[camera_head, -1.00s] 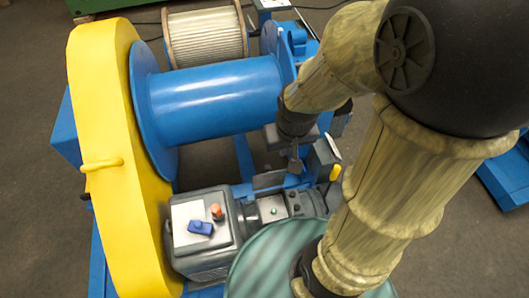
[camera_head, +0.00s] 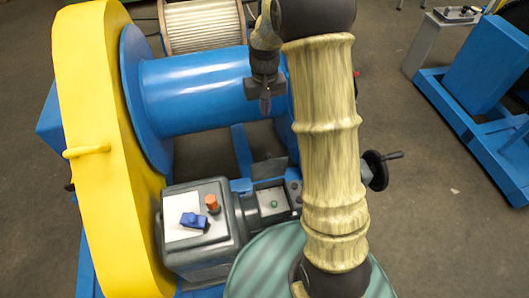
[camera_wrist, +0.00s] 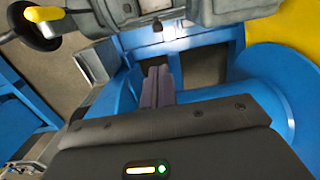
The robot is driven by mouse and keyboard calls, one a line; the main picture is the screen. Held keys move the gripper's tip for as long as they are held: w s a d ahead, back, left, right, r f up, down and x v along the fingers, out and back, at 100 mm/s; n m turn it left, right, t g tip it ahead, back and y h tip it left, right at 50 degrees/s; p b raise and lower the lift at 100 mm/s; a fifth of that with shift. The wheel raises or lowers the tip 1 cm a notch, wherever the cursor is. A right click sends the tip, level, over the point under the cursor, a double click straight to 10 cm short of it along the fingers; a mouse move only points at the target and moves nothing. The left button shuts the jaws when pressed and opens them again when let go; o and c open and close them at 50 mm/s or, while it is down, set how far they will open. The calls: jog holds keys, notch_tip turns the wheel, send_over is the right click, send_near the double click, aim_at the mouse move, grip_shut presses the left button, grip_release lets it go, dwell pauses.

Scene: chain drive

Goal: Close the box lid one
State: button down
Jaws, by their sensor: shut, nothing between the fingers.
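A small grey control box (camera_head: 272,205) with a green button sits beside the motor housing in the head view. A dark flat plate (camera_head: 269,171), which looks like its raised lid, stands at the box's back edge. My gripper (camera_head: 265,106) is in front of the blue drum, above and behind the plate and apart from it. Its fingers are shut and empty; they also show in the wrist view (camera_wrist: 158,72). Grey housing parts (camera_wrist: 190,10) show along the top of the wrist view, but I cannot tell the lid there.
A yellow chain guard (camera_head: 105,150) stands at left, beside the blue drum (camera_head: 200,95). The motor box (camera_head: 200,225) carries a blue piece and an orange knob. A black handwheel (camera_head: 376,170) sticks out at right. Open floor lies beyond it, before another blue frame (camera_head: 470,110).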

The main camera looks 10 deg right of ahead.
aim_at(268, 165)
jog(key=w+f+g+b, duration=0.1)
jog(key=w+f+b, duration=0.1)
jog(key=w+f, duration=0.3)
notch_tip(268, 165, down, 3)
jog(key=shift+w+r+b, duration=0.15)
jog(key=shift+w+b, duration=0.2)
jog(key=s+f, duration=0.5)
jog(key=f, duration=0.5)
jog(key=shift+s, duration=0.35)
jog(key=shift+s+d+b, duration=0.1)
jog(key=shift+b, duration=0.2)
